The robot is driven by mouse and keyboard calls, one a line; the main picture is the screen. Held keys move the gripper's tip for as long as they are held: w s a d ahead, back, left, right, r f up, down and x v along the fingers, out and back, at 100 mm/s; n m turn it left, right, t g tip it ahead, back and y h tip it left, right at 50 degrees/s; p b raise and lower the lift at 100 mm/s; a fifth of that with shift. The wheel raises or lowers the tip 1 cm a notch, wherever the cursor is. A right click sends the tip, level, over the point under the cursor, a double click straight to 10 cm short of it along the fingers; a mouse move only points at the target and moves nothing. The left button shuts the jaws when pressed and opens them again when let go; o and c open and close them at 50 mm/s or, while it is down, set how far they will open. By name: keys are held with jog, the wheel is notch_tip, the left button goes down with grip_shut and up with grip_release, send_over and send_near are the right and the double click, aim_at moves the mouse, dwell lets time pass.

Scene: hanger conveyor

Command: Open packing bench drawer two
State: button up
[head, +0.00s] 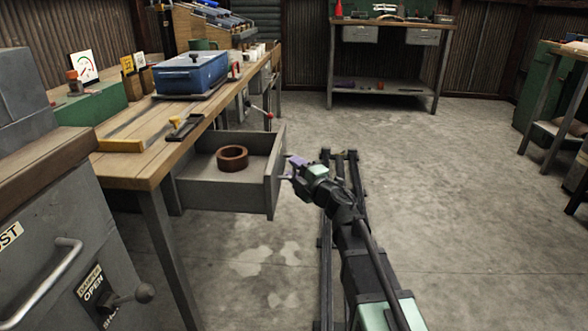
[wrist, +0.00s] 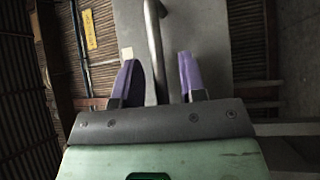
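A grey drawer (head: 268,185) is pulled well out from under the wooden packing bench (head: 150,165). A brown ring, like a roll of tape (head: 232,158), lies in it. I cannot read a number on the drawer. My gripper (head: 292,169) is at the drawer's front face. In the wrist view a metal bar handle (wrist: 155,45) stands out from the grey drawer front (wrist: 205,40). The handle passes between the two purple fingers of my gripper (wrist: 157,75), with a visible gap on each side. The fingers are apart and not closed on it.
A blue bin (head: 190,75), a yellow-handled tool and cards stand on the bench. A grey cabinet with a lever (head: 130,297) is at the near left. Another bench (head: 385,25) stands at the back. The floor right of my rail (head: 460,200) is clear.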

jog(key=b+v, duration=0.1)
jog(key=v, duration=0.9)
jog(key=shift+s, duration=0.1)
